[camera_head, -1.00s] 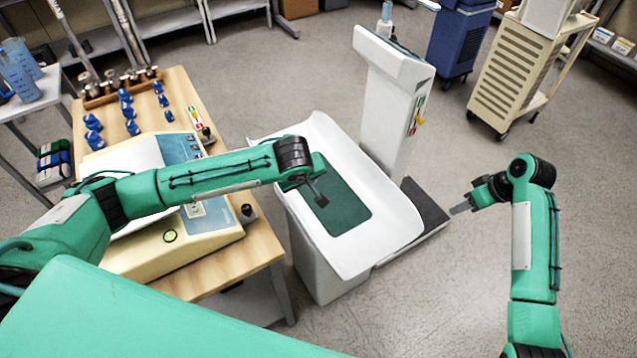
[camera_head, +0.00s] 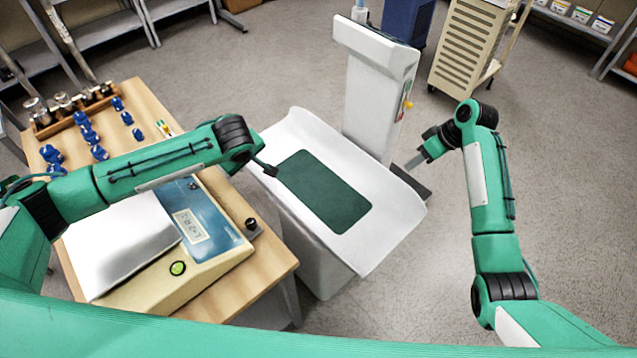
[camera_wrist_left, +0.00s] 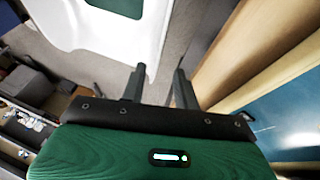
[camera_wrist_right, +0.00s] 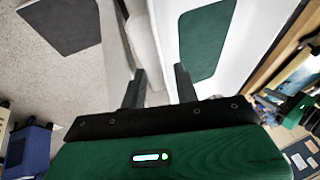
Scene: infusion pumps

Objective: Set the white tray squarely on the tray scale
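A white curved tray (camera_head: 385,235) with raised ends and a green mat (camera_head: 325,190) in its middle rests on a white box-like stand (camera_head: 315,255). It also shows in the left wrist view (camera_wrist_left: 90,30) and the right wrist view (camera_wrist_right: 250,50). A beige device (camera_head: 190,270) with a display and a silver-white plate (camera_head: 120,240), possibly the tray scale, stands on the wooden table. My left gripper (camera_wrist_left: 157,80) is open near the tray's left end. My right gripper (camera_wrist_right: 160,85) is open near its right end. I cannot tell whether either touches the tray.
A tall white column (camera_head: 375,90) with a dark floor platform (camera_head: 412,181) stands behind the tray. The wooden table (camera_head: 270,270) at left holds several blue-capped items (camera_head: 90,135). A beige cart (camera_head: 470,50) and blue cabinet (camera_head: 408,20) stand behind.

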